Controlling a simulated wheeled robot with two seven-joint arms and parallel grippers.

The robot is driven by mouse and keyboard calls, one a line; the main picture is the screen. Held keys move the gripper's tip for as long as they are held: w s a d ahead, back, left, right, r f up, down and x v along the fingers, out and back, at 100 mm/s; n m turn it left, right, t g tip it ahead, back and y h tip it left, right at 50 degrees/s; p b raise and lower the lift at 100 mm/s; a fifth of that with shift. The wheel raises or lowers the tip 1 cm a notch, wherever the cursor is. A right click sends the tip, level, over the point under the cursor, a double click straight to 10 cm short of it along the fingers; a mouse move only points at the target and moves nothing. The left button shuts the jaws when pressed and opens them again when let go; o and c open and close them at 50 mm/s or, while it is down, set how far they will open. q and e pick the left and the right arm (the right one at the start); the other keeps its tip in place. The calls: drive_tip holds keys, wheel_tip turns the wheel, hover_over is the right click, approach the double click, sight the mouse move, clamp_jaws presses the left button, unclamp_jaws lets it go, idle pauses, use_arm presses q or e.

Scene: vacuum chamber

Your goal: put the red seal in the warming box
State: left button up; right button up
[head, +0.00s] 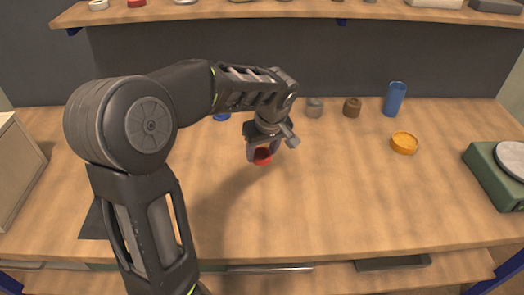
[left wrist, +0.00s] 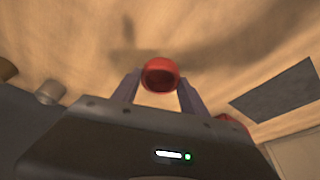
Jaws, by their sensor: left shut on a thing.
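The red seal (head: 262,157) is a small round red piece, held between the fingertips of my left gripper (head: 264,150). In the left wrist view the seal (left wrist: 160,75) shows a dark hollow facing the camera, with a finger of the left gripper (left wrist: 160,92) on each side. It appears to be above the tabletop. A pale box (head: 18,165) at the left edge of the table may be the warming box; its opening is not visible. My right gripper is not in view.
The wooden table (head: 330,200) is clear at centre right. At the back stand a grey piece (head: 314,107), a brown jar (head: 352,107) and a blue cup (head: 394,99). An orange dish (head: 404,143) and a green scale (head: 495,175) are right. A dark mat (head: 93,222) lies left.

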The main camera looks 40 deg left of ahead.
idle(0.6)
use_arm(q)
drive_tip(key=w+d+f+m+h, duration=0.1)
drive_tip(key=d+m, duration=0.3)
drive_tip(key=d, duration=0.1)
drive_tip(key=w+d+f+m+t+h, duration=0.1)
drive_tip(key=d+f+m, duration=0.1)
drive_tip(key=d+m, duration=0.2)
drive_tip(key=w+d+f+m+h, duration=0.1)
drive_tip(key=d+m, duration=0.3)
drive_tip(key=d, duration=0.4)
drive_tip(key=shift+w+f+t, duration=0.3)
drive_tip(key=shift+w+f, duration=0.2)
drive_tip(key=shift+a, duration=0.15)
idle(0.5)
